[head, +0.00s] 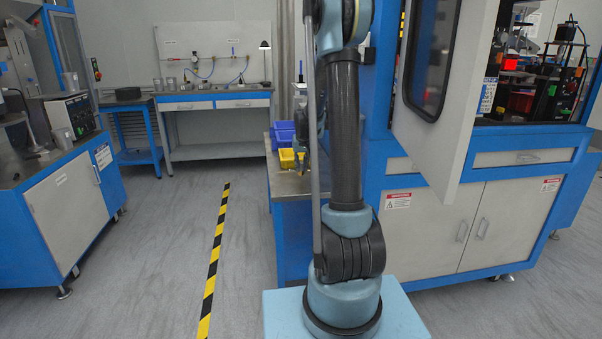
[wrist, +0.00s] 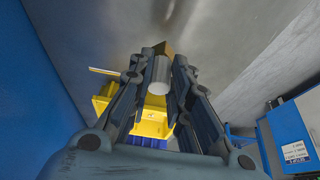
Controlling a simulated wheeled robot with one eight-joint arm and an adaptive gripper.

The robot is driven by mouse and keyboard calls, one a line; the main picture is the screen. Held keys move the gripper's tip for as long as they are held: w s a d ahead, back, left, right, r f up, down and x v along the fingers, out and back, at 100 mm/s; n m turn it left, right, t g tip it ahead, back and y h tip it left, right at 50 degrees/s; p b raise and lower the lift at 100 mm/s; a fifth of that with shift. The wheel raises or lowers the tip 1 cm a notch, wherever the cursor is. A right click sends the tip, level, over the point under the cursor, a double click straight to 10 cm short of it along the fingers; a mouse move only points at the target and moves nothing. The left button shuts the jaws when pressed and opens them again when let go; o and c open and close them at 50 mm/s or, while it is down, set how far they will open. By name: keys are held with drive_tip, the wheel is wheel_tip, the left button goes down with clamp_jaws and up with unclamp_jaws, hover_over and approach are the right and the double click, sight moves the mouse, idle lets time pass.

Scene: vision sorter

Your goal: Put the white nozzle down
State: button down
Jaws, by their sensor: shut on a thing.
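In the wrist view my gripper (wrist: 163,60) is shut on the white nozzle (wrist: 160,74), a short pale cylinder between the two fingers. A yellow bin (wrist: 106,106) lies behind and below the fingers in that picture. I cannot tell how high the nozzle is above the surface around it. In the head view the gripper and the nozzle are hidden behind my own arm. The yellow bin (head: 287,158) shows there on the metal bench top (head: 291,184), just left of my arm.
A blue bin (head: 283,134) stands behind the yellow one. A blue cabinet machine (head: 480,190) with an open windowed door (head: 428,60) is right of my arm. The floor with the striped tape (head: 215,250) is clear on the left. A workbench (head: 215,98) stands at the back.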

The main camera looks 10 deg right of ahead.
sight(302, 168)
drive_tip(key=shift+f, duration=1.5)
drive_tip(key=c, duration=1.5)
unclamp_jaws()
